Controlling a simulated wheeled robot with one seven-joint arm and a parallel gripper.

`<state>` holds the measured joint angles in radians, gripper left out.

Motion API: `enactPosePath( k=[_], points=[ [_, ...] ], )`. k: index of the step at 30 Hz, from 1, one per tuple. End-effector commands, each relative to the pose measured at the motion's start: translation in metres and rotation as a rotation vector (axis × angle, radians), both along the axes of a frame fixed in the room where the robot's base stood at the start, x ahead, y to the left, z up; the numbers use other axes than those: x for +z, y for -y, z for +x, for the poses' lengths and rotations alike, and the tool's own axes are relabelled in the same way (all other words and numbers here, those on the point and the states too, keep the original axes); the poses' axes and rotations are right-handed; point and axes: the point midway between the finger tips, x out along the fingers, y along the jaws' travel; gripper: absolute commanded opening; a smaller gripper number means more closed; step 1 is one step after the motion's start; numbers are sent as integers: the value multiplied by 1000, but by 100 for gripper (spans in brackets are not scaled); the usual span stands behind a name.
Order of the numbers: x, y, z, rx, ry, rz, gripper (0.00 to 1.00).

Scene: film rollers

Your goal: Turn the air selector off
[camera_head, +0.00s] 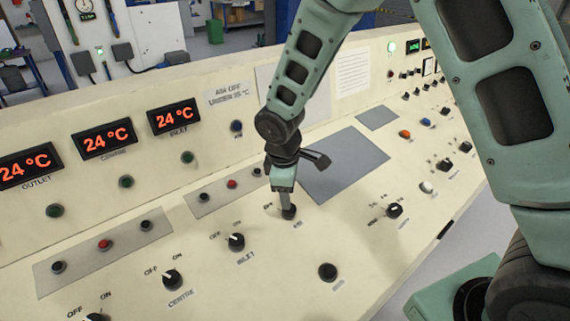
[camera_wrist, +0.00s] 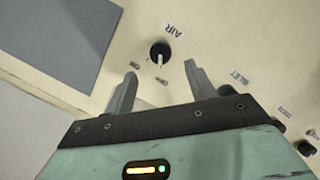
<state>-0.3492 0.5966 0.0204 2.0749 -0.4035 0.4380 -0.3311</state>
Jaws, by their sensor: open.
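The air selector (camera_head: 289,212) is a round black knob on the cream sloping panel, mostly behind my gripper in the head view. In the wrist view the air selector (camera_wrist: 155,50) shows whole, with a white pointer directed down the picture, toward my gripper. An "AIR" label (camera_wrist: 174,29) lies beyond it. Two small position labels (camera_wrist: 162,80) lie on the near side, too small to read surely. My gripper (camera_wrist: 161,69) is open and empty. Its fingertips are just short of the knob in the picture, one to each side; contact is not visible.
The inlet selector (camera_head: 236,242) and centre selector (camera_head: 172,279) are left of the gripper. A black button (camera_head: 328,272) is in front, and another selector (camera_head: 395,210) is to the right. A flat grey plate (camera_head: 343,165) lies behind. Temperature displays (camera_head: 107,139) read 24 °C.

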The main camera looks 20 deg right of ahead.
Motion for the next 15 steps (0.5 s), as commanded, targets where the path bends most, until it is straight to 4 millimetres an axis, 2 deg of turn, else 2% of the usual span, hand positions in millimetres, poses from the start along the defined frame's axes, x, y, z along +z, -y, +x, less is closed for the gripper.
enactPosePath(
  k=[3, 9, 15],
  points=[
    [29, -4, -2, -1, 6, 3, 55],
    [70, -9, -8, 1, 5, 2, 55],
    [93, -11, -10, 0, 1, 0, 55]
  ],
)
